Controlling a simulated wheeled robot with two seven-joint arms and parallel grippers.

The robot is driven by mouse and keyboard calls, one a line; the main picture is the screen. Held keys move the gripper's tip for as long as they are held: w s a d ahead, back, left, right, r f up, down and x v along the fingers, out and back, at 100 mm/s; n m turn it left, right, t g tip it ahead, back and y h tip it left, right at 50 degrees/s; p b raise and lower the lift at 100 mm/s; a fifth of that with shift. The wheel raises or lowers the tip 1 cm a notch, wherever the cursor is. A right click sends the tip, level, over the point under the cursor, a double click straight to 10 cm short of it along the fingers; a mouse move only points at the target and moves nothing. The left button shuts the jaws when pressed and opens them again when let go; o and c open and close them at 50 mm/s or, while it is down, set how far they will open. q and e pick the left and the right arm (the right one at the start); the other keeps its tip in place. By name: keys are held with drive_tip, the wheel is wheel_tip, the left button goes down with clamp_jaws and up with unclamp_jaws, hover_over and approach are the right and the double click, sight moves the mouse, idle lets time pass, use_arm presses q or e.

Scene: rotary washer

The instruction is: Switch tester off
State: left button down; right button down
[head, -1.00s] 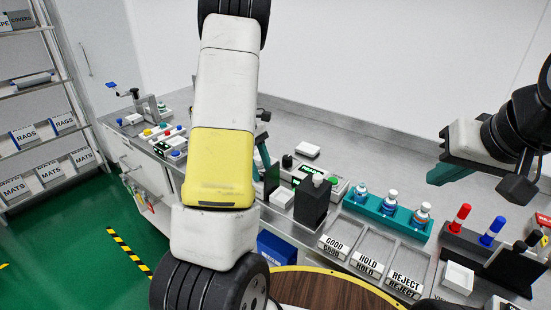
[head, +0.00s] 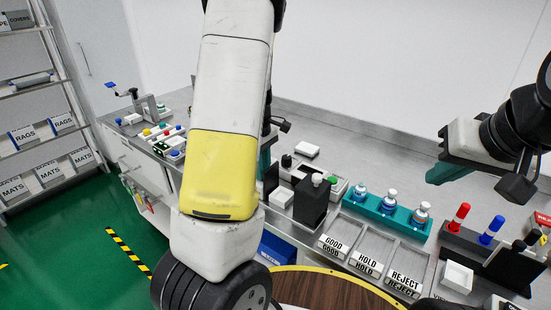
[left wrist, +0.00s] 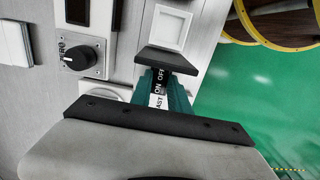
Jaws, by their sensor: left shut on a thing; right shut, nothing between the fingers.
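The tester (head: 300,172) stands on the bench, partly hidden behind my left arm in the head view. My right gripper (head: 440,174) is shut and empty, above the bench at the right.
A teal rack (head: 385,213) with bottles stands right of the tester. Trays marked GOOD, HOLD and REJECT (head: 400,285) lie in front. Red and blue pens (head: 491,230) stand farther right. A round wooden top (head: 330,290) is near the front.

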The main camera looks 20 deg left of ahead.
use_arm(q)
drive_tip(key=shift+d+y, duration=0.1)
drive_tip(key=shift+y, duration=0.4)
drive_tip(key=c, duration=1.2)
unclamp_jaws()
drive_tip(key=shift+c, duration=0.2)
wheel_tip(320, 180, up, 8)
drive_tip(key=shift+d, duration=0.15)
drive_tip(key=shift+s, duration=0.1)
